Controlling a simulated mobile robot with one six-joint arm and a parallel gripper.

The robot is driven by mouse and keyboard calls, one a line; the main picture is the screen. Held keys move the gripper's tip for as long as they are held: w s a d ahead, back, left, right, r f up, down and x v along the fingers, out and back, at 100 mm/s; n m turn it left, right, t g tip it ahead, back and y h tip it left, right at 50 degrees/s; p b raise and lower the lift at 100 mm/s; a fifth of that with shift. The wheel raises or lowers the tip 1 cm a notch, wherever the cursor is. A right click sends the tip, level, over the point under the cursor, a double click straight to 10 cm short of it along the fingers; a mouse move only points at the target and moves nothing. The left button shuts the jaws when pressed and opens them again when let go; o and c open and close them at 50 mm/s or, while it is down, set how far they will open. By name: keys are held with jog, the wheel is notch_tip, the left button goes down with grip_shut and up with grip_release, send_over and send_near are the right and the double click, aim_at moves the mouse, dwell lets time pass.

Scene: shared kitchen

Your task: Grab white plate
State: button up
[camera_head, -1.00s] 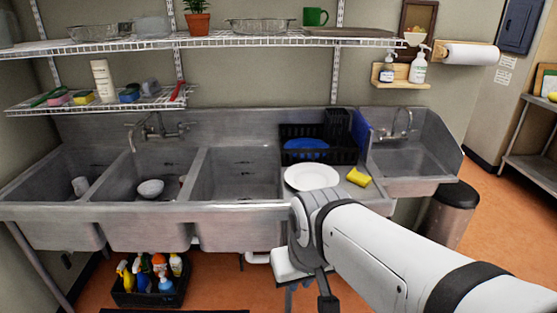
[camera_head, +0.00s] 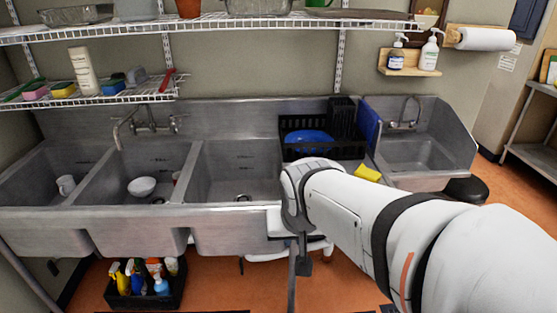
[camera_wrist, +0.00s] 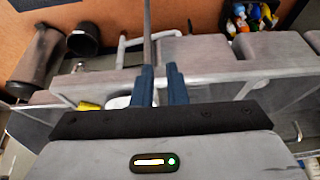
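The white plate is hidden behind my arm in the head view. A white rim, likely the plate (camera_wrist: 117,102), shows in the wrist view beside my left-hand finger, partly covered by it. My gripper (camera_wrist: 160,72) has two dark blue fingers with a narrow gap between them and nothing visible held. The fingers point toward the front of the sink counter. I cannot tell how far they are from the plate.
A yellow sponge (camera_head: 367,174) lies on the counter beside a black dish rack (camera_head: 318,142). Sink basins (camera_head: 237,175) extend left, with a white bowl (camera_head: 142,187) in one. A wire shelf (camera_head: 230,25) runs above. A crate of bottles (camera_head: 145,290) stands on the floor.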

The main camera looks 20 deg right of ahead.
jog(key=w+d+f+m+t+b, duration=0.3)
jog(key=w+d+f+m, duration=0.3)
jog(key=w, duration=0.4)
jog(key=w+d+f+m+t+b, duration=0.3)
jog(key=w+d+f+m+b, duration=0.2)
jog(key=w+d, duration=0.3)
jog(key=w+d+f+m+t+b, duration=0.3)
jog(key=w+d+f+m, duration=0.4)
jog(key=w, duration=0.5)
jog(key=shift+d+f+t+h+b, duration=0.15)
jog(key=shift+d+t+h+b, duration=0.25)
jog(key=shift+d+b, duration=0.05)
jog(key=shift+w, duration=0.1)
grip_shut()
